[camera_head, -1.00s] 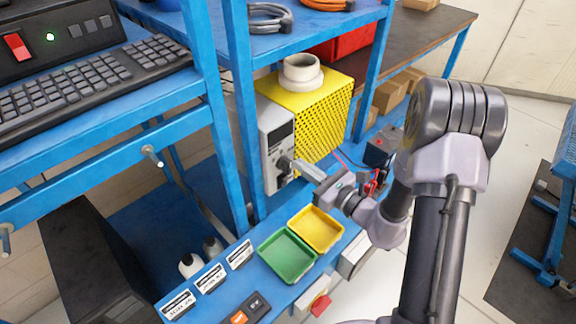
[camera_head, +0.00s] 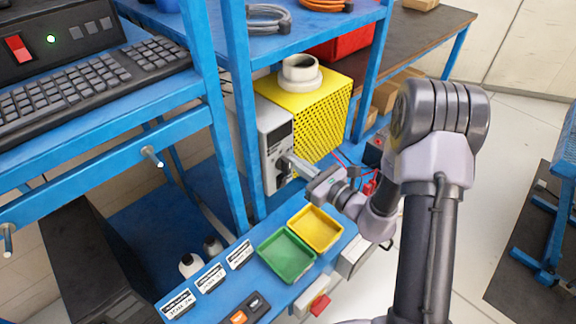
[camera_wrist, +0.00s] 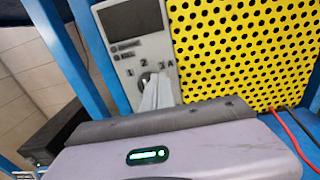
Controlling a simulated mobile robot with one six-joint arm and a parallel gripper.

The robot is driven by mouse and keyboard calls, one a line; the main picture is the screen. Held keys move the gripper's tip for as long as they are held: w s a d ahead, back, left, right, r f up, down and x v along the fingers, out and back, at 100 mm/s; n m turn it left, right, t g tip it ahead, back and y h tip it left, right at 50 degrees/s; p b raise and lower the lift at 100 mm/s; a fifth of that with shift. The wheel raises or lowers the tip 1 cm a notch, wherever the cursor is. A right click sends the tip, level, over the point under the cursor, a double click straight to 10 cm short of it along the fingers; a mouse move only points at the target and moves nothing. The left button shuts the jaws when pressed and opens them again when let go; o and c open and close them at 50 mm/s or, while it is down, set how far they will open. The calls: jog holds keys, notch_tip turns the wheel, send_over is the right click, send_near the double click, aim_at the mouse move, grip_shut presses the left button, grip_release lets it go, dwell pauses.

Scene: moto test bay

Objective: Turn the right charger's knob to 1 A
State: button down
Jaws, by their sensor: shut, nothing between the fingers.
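The charger (camera_head: 270,138) is a pale grey box with a dark display, standing behind the blue post. In the wrist view its front panel (camera_wrist: 130,55) shows a dark screen, small print and marks that read about 1, 2, 3 and A. The knob (camera_wrist: 146,77) sits under these marks. It is mostly hidden by my fingers, so I cannot tell where it points. My gripper (camera_head: 288,161) is shut, with its fingertips at the knob; it also shows in the wrist view (camera_wrist: 152,82). I cannot tell whether they touch it. I cannot make out a second charger clearly.
A yellow perforated box (camera_head: 312,115) stands right beside the charger. Blue rack posts (camera_head: 240,120) rise to its left. A green tray (camera_head: 287,256) and a yellow tray (camera_head: 316,229) lie in front. Red leads (camera_wrist: 290,135) run on the right.

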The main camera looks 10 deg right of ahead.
jog(key=shift+w+a+r, duration=0.1)
jog(key=shift+w+r, duration=0.15)
jog(key=shift+r, duration=0.35)
jog(key=shift+s+a+r, duration=0.2)
jog(key=shift+a+r, duration=0.05)
jog(key=shift+r, duration=0.05)
dwell(0.8)
jog(key=shift+s+a, duration=0.2)
jog(key=shift+a, duration=0.1)
dwell(0.6)
jog(key=shift+w+d, duration=0.1)
jog(key=shift+d, duration=0.1)
jog(key=shift+s+d+f+b, duration=0.25)
jog(key=shift+s+f+b, duration=0.2)
jog(key=shift+b, duration=0.1)
jog(key=b+v, duration=0.1)
jog(key=v, duration=0.5)
jog(key=shift+d, duration=0.2)
jog(key=shift+s, duration=0.1)
